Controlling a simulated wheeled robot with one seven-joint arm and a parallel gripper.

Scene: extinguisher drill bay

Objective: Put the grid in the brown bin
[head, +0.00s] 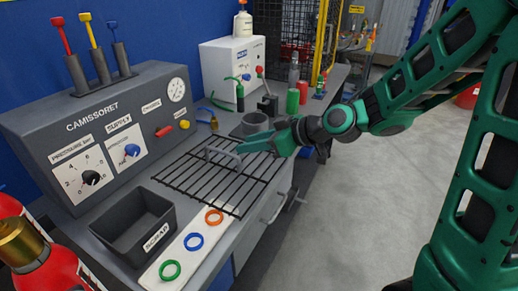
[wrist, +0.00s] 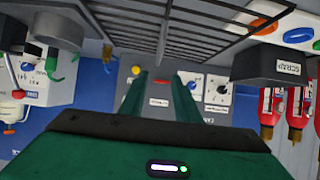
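The grid (head: 193,178) is a dark wire rack with a raised grey handle (head: 222,151), over the bench top. I cannot tell whether it rests on the bench. It also shows at the top of the wrist view (wrist: 130,23). My gripper (head: 247,147) reaches in from the right, with its tips at the handle. In the wrist view the two green fingers (wrist: 161,78) stand apart, and a grey bar ends near their tips. I cannot tell whether they touch it. I see no plainly brown bin.
A dark box labelled SCRAP (head: 110,236) stands at the front left, beside a pale strip (head: 182,262) with three coloured rings. A control panel (head: 100,120) stands behind the grid. A grey round pot (head: 255,122) and red cylinders are near my gripper. Open floor lies right of the bench.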

